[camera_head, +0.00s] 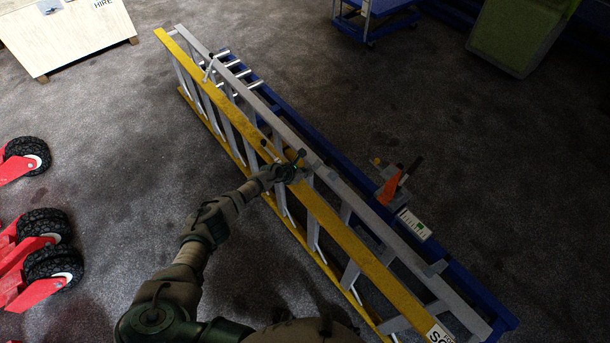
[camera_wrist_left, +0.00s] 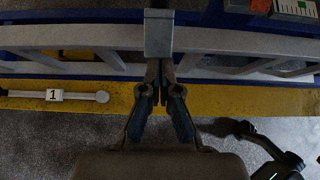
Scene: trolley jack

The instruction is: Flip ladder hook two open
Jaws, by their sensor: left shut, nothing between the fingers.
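A long ladder with yellow rails (camera_head: 352,236) and grey rungs lies diagonally along a blue frame (camera_head: 465,283). My left gripper (camera_head: 300,168) is over the ladder's middle, close to the near yellow rail. In the left wrist view its fingers (camera_wrist_left: 161,72) are together and empty, with the tips at the lower end of a grey metal bar (camera_wrist_left: 158,36). I cannot tell whether they touch it. A grey hook arm marked 1 (camera_wrist_left: 54,95) lies along the yellow rail to the left of the fingers. No mark 2 is readable. My right gripper is not in view.
An orange piece (camera_head: 389,188) and a small panel (camera_head: 415,224) are on the far side of the ladder. Red parts with black wheels (camera_head: 45,228) stand at the left. A wooden crate (camera_head: 70,38) and a green bin (camera_head: 515,35) stand at the back. Grey floor lies open around the ladder.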

